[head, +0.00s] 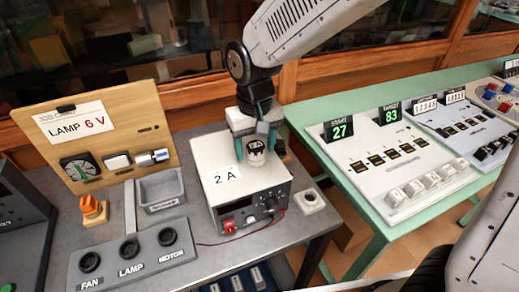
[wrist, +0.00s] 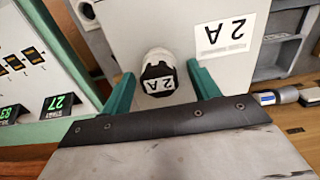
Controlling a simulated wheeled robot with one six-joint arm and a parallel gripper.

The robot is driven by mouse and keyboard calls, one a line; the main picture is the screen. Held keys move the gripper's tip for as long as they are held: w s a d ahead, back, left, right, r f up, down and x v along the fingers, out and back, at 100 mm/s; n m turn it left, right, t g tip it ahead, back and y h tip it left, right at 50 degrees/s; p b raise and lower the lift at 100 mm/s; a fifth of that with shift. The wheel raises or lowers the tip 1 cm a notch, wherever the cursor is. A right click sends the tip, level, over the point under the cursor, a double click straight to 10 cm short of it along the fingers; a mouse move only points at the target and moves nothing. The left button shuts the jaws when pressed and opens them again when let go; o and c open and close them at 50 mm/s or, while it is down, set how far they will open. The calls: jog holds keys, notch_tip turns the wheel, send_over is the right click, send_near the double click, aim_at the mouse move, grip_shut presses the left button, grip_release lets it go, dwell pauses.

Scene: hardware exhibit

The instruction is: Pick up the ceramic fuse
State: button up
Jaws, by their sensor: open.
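The ceramic fuse is white with a black cap marked 2 A; it stands on top of a white box (head: 212,158) with a 2 A label. The fuse shows in the head view (head: 256,157) and in the wrist view (wrist: 156,58). My gripper (head: 255,140) is above the box, pointing down at the fuse. In the wrist view my gripper (wrist: 160,80) is open, with one green finger on each side of the fuse and a gap at both sides. The exact height of the fingertips against the fuse is hard to tell.
A grey tray (head: 163,205) and a switch panel marked FAN, LAMP, MOTOR (head: 133,262) stand left of the box. A wooden LAMP 6 V board (head: 115,110) is behind them. A white square socket (head: 309,201) lies right of the box. A green table (head: 315,152) with counters is further right.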

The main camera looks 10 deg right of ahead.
aim_at(255, 144)
jog(key=c, duration=1.1)
jog(key=shift+o, duration=0.2)
jog(key=shift+r, duration=0.4)
notch_tip(255, 144, up, 3)
jog(key=s+d+r, duration=0.1)
jog(key=s+d, duration=0.3)
jog(key=s, duration=1.1)
jog(key=shift+s, duration=0.3)
jog(key=shift+r, duration=0.1)
